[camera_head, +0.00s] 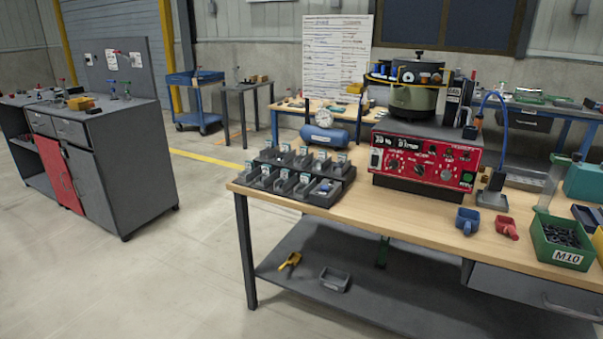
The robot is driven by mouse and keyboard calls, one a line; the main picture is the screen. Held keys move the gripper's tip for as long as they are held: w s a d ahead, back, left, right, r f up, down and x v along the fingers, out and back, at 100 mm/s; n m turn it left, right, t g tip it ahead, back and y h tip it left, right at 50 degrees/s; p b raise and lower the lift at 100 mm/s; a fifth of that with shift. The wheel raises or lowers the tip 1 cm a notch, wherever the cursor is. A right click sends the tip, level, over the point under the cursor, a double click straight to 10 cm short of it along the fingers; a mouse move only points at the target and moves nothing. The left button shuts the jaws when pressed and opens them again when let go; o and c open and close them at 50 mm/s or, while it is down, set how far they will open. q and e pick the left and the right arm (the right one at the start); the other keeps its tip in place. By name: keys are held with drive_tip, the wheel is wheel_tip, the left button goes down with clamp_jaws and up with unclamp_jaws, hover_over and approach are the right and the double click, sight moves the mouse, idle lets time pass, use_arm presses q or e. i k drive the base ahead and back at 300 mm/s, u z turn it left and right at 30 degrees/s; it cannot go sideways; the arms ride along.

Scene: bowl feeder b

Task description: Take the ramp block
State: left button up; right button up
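I cannot surely make out a ramp block in this view. On the wooden workbench (400,215), small pieces lie near the front right: a blue scoop-like piece (467,220), a red scoop-like piece (506,228) and a grey piece (492,199) behind them. A yellow piece (290,262) and a grey open tray (334,279) are on the lower shelf (310,245). Neither of my grippers is in view.
A red control unit (424,157) carries the dark green bowl feeder (414,97). A rack of grey bins (296,177) stands at the bench's left end. A green M10 bin (562,241) is at the right. Open floor (180,250) lies left, before a grey cabinet (120,165).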

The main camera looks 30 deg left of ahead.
sight(322, 162)
drive_tip(key=u, duration=0.7)
drive_tip(key=i, duration=0.6)
drive_tip(key=u, duration=0.75)
drive_tip(key=i, duration=0.95)
drive_tip(key=z, duration=0.65)
drive_tip(key=i, duration=0.45)
drive_tip(key=z, duration=0.3)
